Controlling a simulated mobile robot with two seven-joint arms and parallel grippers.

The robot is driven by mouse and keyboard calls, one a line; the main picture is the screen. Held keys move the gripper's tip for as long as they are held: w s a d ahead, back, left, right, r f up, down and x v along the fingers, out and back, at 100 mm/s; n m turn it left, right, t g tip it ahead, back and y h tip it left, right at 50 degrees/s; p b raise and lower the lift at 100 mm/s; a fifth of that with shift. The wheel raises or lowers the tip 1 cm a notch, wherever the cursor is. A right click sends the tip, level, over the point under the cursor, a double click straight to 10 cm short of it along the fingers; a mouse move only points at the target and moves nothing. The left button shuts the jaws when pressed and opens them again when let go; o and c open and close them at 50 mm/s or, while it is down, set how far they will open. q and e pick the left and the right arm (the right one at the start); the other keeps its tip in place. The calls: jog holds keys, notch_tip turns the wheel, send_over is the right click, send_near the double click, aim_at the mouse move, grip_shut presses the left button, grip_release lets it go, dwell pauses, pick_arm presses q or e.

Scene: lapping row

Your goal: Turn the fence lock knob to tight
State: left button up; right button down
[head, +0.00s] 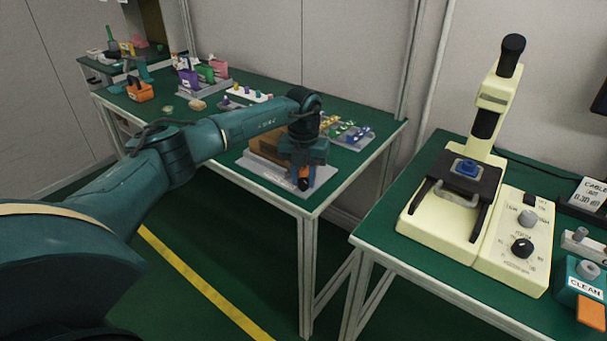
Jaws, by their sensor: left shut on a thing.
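My left arm reaches in from the left over the near corner of the left green-topped table. My left gripper (303,178) points down there and is shut on a small dark knob (304,184), which I take to be the fence lock knob. The gripper hides most of the knob, and its markings cannot be read. A brown block (267,142), perhaps the fence, stands just behind and left of the gripper on a pale grey plate (262,171). My right gripper is not in view.
Trays of small coloured parts (350,134) lie behind the gripper. An orange caddy (140,91) and several bins stand farther back. On the right table (385,245) stand a cream microscope-like machine (430,225) and a teal CLEAN box (580,283). A gap separates the tables.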

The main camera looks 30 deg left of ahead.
aim_at(304, 181)
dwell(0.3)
pick_arm(q)
jog(key=o, duration=1)
notch_tip(304, 181, up, 13)
jog(key=shift+r+p, duration=0.15)
jog(key=shift+p, duration=0.2)
